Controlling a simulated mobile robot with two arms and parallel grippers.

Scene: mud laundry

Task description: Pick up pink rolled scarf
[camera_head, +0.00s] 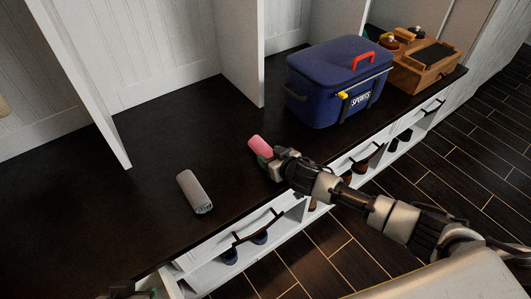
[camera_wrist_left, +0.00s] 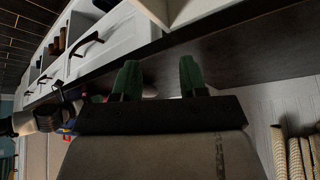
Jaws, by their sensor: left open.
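The pink rolled scarf (camera_head: 259,145) is on the dark bench top, in the middle of the head view. My right gripper (camera_head: 267,160) is at the scarf's near end, its fingers against or right beside it. The arm hides the jaws, so I cannot tell if they are closed on the scarf. My left gripper (camera_wrist_left: 158,80) shows in the left wrist view with its two green fingers apart and nothing between them. In the head view only a bit of it shows at the bottom left edge.
A grey rolled cloth (camera_head: 194,191) lies left of the scarf. A blue sports cooler (camera_head: 335,85) and a wooden box (camera_head: 424,68) stand to the right. White upright dividers (camera_head: 242,50) rise behind. Open cubbies with shoes run below the bench front.

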